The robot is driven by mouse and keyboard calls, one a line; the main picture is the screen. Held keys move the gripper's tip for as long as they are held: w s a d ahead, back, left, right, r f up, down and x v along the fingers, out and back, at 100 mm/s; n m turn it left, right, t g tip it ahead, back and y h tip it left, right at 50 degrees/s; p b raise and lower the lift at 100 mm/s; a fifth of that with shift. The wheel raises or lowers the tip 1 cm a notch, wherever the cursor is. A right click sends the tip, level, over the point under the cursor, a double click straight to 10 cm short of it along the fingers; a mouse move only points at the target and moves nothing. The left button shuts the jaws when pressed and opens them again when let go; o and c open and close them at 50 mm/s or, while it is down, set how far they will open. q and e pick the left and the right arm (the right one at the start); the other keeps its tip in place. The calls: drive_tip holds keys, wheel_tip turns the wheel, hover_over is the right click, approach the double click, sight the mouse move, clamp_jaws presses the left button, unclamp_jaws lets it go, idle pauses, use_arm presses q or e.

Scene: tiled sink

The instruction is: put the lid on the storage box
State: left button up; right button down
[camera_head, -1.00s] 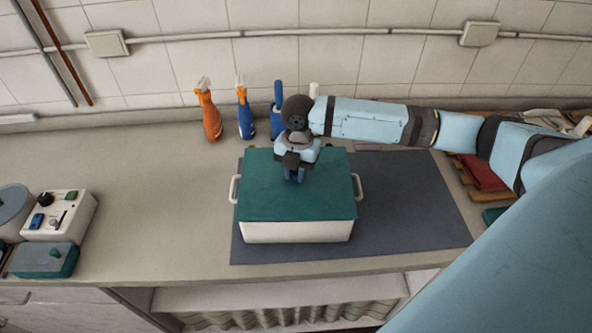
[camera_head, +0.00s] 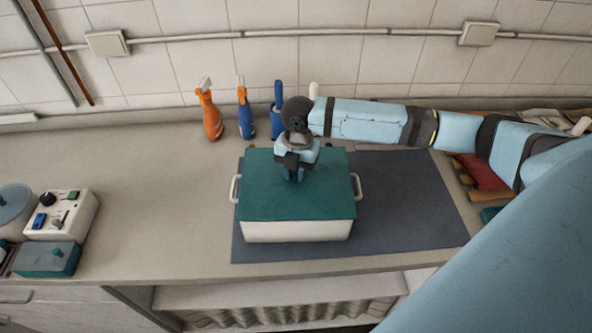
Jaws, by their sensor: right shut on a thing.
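The storage box (camera_head: 296,231) is cream with a white handle at each side and stands on a dark grey mat (camera_head: 410,205). The green lid (camera_head: 290,202) lies over the top of the box and covers its opening. Its edges look roughly in line with the box walls; whether it is fully seated I cannot tell. My right gripper (camera_head: 294,177) points down at the lid's middle, toward the back, and is shut on the lid, with the grasped part hidden by the fingers. My left gripper is not in view.
Behind the box stand an orange spray bottle (camera_head: 209,114), a blue spray bottle (camera_head: 244,112) and another blue bottle (camera_head: 277,112). A control box (camera_head: 62,213) and a small green-topped container (camera_head: 46,259) are at the left. The counter between them and the mat is clear.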

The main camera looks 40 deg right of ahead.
drive_tip(key=shift+p, duration=0.7)
idle(1.1)
drive_tip(key=shift+f+p, duration=0.4)
drive_tip(key=shift+p, duration=0.15)
idle(0.9)
drive_tip(key=shift+c, duration=2.2)
unclamp_jaws()
drive_tip(key=shift+r, duration=0.1)
drive_tip(key=shift+r+p, duration=1.05)
drive_tip(key=shift+r, duration=2.35)
